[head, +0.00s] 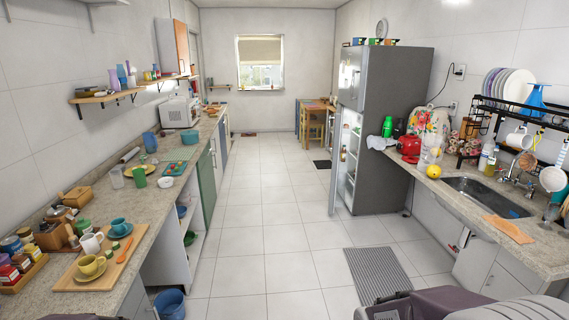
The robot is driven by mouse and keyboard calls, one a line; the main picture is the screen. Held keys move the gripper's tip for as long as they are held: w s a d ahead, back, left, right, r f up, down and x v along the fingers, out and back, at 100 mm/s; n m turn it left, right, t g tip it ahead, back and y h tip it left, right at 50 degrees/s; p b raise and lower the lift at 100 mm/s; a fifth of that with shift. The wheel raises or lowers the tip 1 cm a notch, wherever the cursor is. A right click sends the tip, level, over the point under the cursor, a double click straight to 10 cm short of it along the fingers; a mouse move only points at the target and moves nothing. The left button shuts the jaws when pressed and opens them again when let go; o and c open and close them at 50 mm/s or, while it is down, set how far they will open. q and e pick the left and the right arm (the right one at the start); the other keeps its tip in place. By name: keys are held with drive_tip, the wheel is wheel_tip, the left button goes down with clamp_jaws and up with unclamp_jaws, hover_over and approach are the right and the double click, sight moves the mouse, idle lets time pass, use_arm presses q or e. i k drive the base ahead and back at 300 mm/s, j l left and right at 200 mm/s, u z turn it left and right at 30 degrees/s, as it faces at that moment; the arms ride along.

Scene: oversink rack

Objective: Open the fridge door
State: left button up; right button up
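The grey fridge (392,120) stands right of the aisle, past the end of the right counter. Its upper door (351,78) looks shut. Its lower door (335,165) stands open into the aisle, seen nearly edge-on, and white shelves (351,150) show beside it. I cannot tell exactly how wide it is open. Parts of my arms show at the bottom edge, grey-purple and dark at the right and a sliver at the left. They are far from the fridge. I cannot make out the fingers of either gripper.
The tiled aisle (272,215) is clear up to the fridge. A grey ribbed mat (377,274) lies in front of the right counter, which has a sink (485,197). The left counter holds cups and jars. A blue bin (170,304) stands at the lower left. A wooden table and chairs (313,122) stand at the back.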

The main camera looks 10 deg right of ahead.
sight(339, 119)
drive_tip(key=i, duration=1.8)
drive_tip(key=i+j, duration=0.1)
drive_tip(key=i, duration=1.7)
drive_tip(key=i+l+z, duration=0.15)
drive_tip(key=i+z, duration=0.25)
drive_tip(key=i, duration=0.2)
drive_tip(key=i+z, duration=0.4)
drive_tip(key=i, duration=0.2)
drive_tip(key=i+j+z, duration=0.25)
drive_tip(key=i+z, duration=0.15)
drive_tip(key=i, duration=0.2)
drive_tip(key=i+j+z, duration=0.8)
drive_tip(key=i+j, duration=0.25)
